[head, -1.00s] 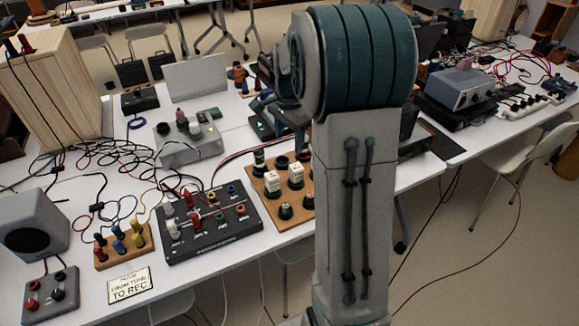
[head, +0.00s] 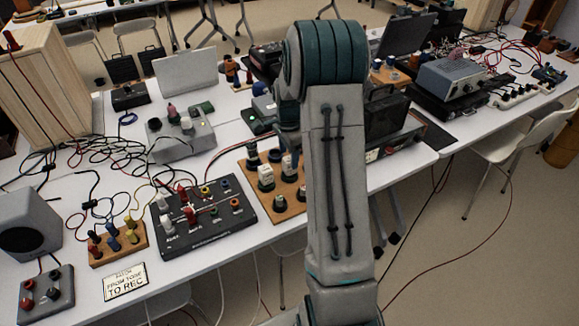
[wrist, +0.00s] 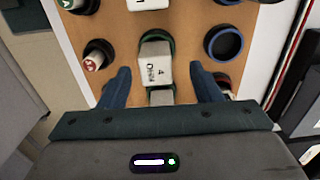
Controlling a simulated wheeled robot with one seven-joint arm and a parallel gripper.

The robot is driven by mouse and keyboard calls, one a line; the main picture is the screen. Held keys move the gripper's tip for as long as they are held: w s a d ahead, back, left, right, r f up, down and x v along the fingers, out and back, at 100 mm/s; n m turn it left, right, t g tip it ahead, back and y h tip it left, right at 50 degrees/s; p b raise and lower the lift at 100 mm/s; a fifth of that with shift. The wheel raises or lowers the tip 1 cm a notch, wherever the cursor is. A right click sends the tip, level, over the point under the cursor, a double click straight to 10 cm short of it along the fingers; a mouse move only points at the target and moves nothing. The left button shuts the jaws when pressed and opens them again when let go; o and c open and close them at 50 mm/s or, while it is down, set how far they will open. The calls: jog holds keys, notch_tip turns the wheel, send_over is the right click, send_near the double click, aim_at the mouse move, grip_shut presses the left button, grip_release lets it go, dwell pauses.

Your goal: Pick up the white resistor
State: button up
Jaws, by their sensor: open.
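A white block-shaped resistor (wrist: 156,72) with dark lettering like "4 OHM" sits in a dark green round holder on a wooden board (wrist: 185,20). My gripper (wrist: 160,70) is open in the wrist view, with one blue finger on each side of the resistor. I cannot tell whether the fingers touch it. Part of a second white block (wrist: 147,4) shows at the top edge. In the head view, white blocks such as this one (head: 265,174) stand on the wooden board (head: 285,213).
A blue-rimmed round cup (wrist: 224,43) and a white cylinder with a red mark (wrist: 94,61) stand close to the fingers. In the head view, a black switch panel (head: 205,222) is left of the board, and a grey speaker (head: 28,225) is at far left. Loose cables cover the left table.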

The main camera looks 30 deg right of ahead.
aim_at(289, 159)
jog(key=f, duration=0.4)
jog(key=shift+s+f, duration=0.2)
jog(key=shift+f, duration=0.05)
jog(key=shift+c, duration=0.4)
jog(key=c, duration=1)
jog(key=shift+r, duration=0.1)
